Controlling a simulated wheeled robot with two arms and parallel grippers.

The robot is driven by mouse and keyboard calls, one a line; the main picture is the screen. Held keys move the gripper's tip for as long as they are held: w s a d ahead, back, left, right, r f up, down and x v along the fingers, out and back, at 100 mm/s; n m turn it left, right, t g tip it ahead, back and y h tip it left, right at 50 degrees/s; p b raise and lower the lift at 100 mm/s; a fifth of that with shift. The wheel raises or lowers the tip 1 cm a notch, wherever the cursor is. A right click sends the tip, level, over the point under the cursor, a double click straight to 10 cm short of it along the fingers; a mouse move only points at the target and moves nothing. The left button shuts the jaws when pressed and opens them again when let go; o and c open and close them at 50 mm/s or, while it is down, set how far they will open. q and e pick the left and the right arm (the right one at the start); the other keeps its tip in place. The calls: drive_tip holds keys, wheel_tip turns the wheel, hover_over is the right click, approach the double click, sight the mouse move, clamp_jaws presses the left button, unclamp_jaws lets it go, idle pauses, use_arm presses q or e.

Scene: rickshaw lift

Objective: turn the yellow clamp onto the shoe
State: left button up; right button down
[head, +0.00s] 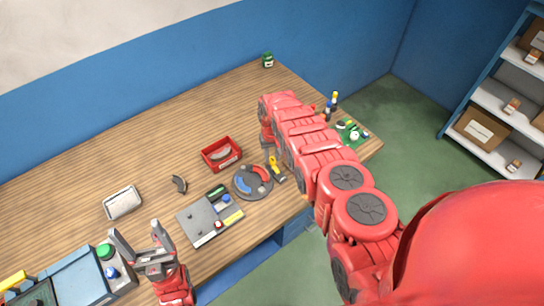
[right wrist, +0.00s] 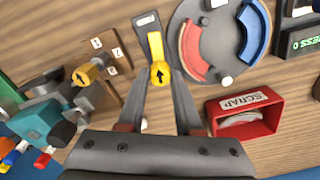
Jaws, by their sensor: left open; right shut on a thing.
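The arm's tip appears off the red shoe. In the head view the clamp (head: 274,163) is at the plate's right edge. My right gripper (right wrist: 162,84) is shut on the clamp's round end. My left gripper (head: 138,238) is open and empty at the front left of the bench.
A red scrap bin (right wrist: 222,119) holding a curved grey piece stands near the plate. A grey panel (head: 198,222) lies left of the plate. A white tray (head: 123,202) and a blue box (head: 78,274) are further left. The back of the bench (head: 190,120) is mostly clear.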

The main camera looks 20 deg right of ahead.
drive_tip(key=m, duration=0.2)
drive_tip(key=shift+m+b, duration=0.3)
drive_tip(key=shift+b, duration=0.05)
drive_tip(key=shift+f+m+b, duration=0.15)
drive_tip(key=shift+m+b, duration=0.3)
drive_tip(key=shift+m, duration=0.45)
drive_tip(key=shift+w+m+b, duration=0.1)
drive_tip(key=shift+m+b, duration=0.5)
drive_tip(key=shift+m, duration=0.4)
drive_tip(key=shift+m+b, duration=0.6)
drive_tip(key=shift+m, duration=0.3)
drive_tip(key=shift+m+b, duration=0.5)
drive_tip(key=shift+m, duration=0.3)
drive_tip(key=m+b, duration=0.1)
drive_tip(key=m, duration=0.2)
drive_tip(key=shift+d+m, duration=0.1)
drive_tip(key=shift+m, duration=0.2)
drive_tip(key=shift+s+m+b, duration=0.25)
drive_tip(key=shift+m+b, duration=0.25)
drive_tip(key=shift+m, duration=0.9)
